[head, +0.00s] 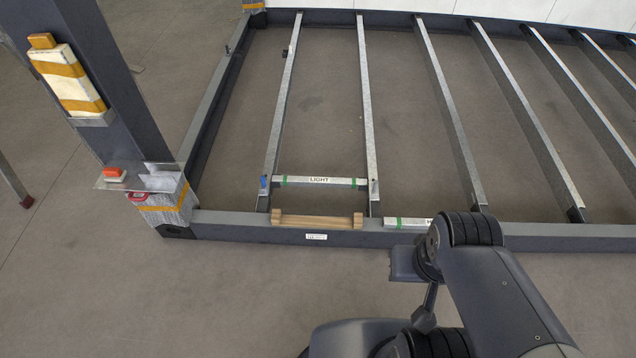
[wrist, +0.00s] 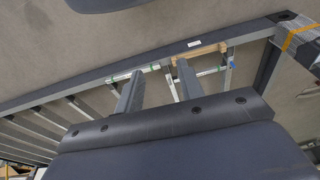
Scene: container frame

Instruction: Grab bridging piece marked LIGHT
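The bridging piece marked LIGHT (head: 320,181) is a pale bar with green bands near each end. It spans between two metal rails at the near left of the frame, just behind a wooden bar. In the wrist view, part of a pale bar with green that looks like this piece (wrist: 211,71) shows right of my fingers. My gripper (wrist: 159,72) is open, its two dark fingers apart with only background between them. It appears above the frame's near beam, apart from the piece. In the head view my fingers cannot be made out.
The wooden bar (head: 317,221) lies along the near beam (head: 250,228). Another pale bar with green bands (head: 407,223) is partly hidden by my arm. A dark post (head: 110,90) stands at the left. Several rails cross the frame; the floor in front is clear.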

